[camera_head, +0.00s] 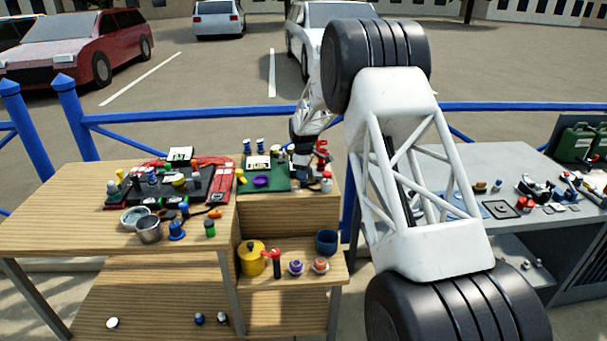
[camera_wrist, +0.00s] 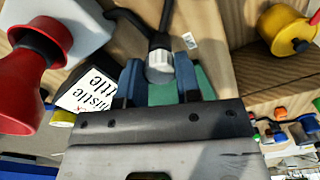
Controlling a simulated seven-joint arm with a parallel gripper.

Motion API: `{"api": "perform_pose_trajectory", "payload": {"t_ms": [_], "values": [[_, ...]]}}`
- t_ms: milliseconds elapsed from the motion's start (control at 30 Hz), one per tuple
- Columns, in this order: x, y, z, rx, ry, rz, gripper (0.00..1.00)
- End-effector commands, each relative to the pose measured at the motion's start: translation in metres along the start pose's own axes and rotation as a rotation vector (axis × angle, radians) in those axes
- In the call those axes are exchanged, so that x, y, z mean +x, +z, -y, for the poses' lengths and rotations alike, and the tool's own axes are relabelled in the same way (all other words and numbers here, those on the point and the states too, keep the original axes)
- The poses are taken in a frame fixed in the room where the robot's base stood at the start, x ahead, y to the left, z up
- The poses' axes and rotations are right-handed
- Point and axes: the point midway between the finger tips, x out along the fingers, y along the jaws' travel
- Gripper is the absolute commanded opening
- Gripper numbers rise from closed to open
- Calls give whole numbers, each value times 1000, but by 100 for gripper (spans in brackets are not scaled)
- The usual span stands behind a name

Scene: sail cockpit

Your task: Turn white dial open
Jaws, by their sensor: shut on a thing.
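The white dial (camera_wrist: 160,66) is a small ribbed white cap on the end of a black stem, seen at the upper middle of the wrist view. My gripper (camera_wrist: 159,84) has one dark blue finger on each side of the dial and is shut on it. The green board (camera_head: 268,184) lies under the gripper on the wooden bench. In the head view my gripper (camera_head: 303,133) is small and dark above the back right of this board, and I cannot make out the dial there. How far the dial is turned cannot be told.
A red horn (camera_wrist: 28,75) on a white body and a black box with a white label (camera_wrist: 90,97) stand close left of the gripper. A yellow pot (camera_head: 250,258) sits on the lower shelf. A dark board with tools (camera_head: 200,190) lies left of the green board.

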Motion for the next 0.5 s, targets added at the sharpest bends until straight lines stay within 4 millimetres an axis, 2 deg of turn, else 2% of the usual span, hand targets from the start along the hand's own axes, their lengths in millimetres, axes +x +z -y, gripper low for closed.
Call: {"api": "perform_pose_trajectory", "payload": {"t_ms": [33, 67, 200, 500], "values": [[-1, 0, 0, 0, 1, 0, 8], [-1, 0, 0, 0, 1, 0, 34], [-1, 0, 0, 0, 1, 0, 56], [-1, 0, 0, 1, 0, 0, 57]]}}
